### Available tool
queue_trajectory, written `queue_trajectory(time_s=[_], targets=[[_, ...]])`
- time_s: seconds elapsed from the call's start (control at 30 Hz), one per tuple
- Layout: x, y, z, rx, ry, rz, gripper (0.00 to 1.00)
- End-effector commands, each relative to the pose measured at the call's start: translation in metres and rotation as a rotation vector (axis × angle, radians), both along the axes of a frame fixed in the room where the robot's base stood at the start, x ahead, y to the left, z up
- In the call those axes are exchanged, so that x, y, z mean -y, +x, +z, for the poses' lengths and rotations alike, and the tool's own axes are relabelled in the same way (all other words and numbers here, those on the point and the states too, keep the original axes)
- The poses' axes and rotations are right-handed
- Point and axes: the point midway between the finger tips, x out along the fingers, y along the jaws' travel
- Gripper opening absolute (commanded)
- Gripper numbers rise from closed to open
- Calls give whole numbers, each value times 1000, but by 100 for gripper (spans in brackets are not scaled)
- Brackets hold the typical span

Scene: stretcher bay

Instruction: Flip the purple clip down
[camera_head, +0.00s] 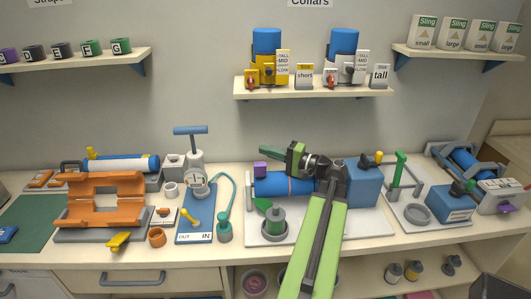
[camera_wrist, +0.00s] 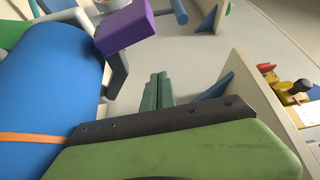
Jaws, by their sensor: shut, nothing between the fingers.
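The purple clip (camera_head: 260,168) is a block at the left end of a blue cylinder (camera_head: 285,184) on the white board. In the wrist view the purple clip (camera_wrist: 125,27) sits on a grey arm, raised beside the end of the blue cylinder (camera_wrist: 45,85). An orange band (camera_wrist: 30,138) goes around the cylinder. My gripper (camera_head: 264,151) is above the clip, pointing left. In the wrist view my gripper's green fingers (camera_wrist: 157,90) are together and empty, apart from the clip. My arm hides part of the cylinder's right side.
A green knob on a grey base (camera_head: 273,224) stands in front of the cylinder, and a blue box (camera_head: 362,185) is to its right. A shelf (camera_head: 310,90) with blue-topped units hangs above. A pump on a blue plate (camera_head: 194,220) and an orange frame (camera_head: 103,200) are left.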

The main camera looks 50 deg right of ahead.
Motion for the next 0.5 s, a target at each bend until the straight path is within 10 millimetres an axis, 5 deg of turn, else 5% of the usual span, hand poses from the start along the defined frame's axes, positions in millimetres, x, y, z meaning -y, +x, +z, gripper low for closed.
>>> queue_trajectory(time_s=[0.17,0.5], targets=[[3,-17,-1,0,0,-2,0],[18,-98,-4,0,0,-3,0]])
